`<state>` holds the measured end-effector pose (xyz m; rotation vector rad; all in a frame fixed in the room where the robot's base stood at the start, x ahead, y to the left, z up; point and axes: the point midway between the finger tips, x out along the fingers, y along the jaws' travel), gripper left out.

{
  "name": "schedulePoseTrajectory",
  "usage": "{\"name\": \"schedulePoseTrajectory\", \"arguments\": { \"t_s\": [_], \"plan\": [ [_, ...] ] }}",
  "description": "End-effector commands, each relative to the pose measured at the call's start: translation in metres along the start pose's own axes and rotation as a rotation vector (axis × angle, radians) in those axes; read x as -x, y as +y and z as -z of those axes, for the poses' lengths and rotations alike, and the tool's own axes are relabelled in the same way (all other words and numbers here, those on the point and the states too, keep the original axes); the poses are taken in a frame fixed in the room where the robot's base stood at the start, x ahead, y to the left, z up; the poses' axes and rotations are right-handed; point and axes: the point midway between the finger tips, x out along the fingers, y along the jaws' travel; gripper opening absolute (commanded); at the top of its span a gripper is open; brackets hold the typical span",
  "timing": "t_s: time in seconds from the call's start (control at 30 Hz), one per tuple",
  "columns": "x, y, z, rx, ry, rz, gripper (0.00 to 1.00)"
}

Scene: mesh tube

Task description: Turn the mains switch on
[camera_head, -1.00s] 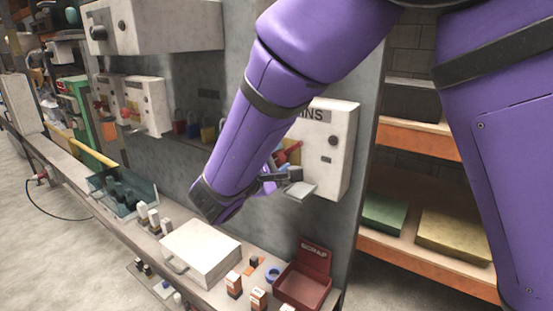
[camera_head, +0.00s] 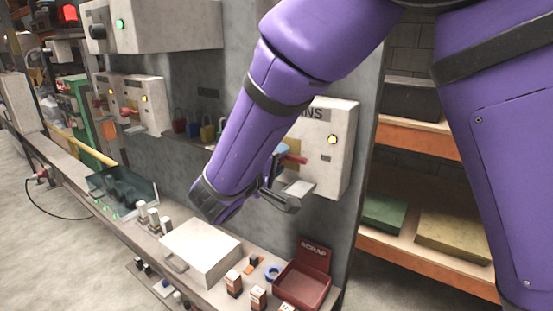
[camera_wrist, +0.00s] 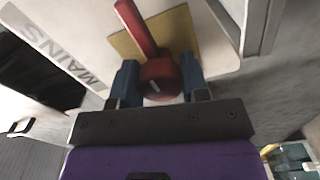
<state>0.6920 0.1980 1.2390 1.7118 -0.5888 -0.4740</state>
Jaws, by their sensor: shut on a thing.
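The mains switch is a red lever (camera_head: 294,158) on a pale wall box marked MAINS (camera_head: 342,165), right of centre in the head view. The box's lamp (camera_head: 332,140) glows yellow. In the wrist view the red lever (camera_wrist: 137,25) runs up and left from its round red hub over a yellowish plate (camera_wrist: 185,32). My gripper (camera_wrist: 158,78) is shut on the switch, with a blue finger on each side of the hub. In the head view my purple forearm hides much of the box's left side and most of my gripper.
A pale plate (camera_head: 298,187) juts out below the switch. A bench below holds a white case (camera_head: 200,250), a red scrap bin (camera_head: 303,285) and small boxes. Orange-edged shelves (camera_head: 420,140) stand to the right.

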Motion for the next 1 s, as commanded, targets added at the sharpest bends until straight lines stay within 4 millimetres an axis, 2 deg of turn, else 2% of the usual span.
{"name": "schedulePoseTrajectory", "arguments": {
  "t_s": [0.53,0.57,0.67,1.0],
  "plan": [
    [0.0006,-0.0015,-0.0006,-0.024,0.0,0.002,0.18],
    [0.0006,-0.0015,-0.0006,-0.024,0.0,0.002,0.44],
    [0.0005,-0.0013,-0.0005,-0.024,0.0,0.002,0.67],
    [0.0033,-0.0006,0.0,-0.025,0.001,0.001,0.67]
  ]
}}
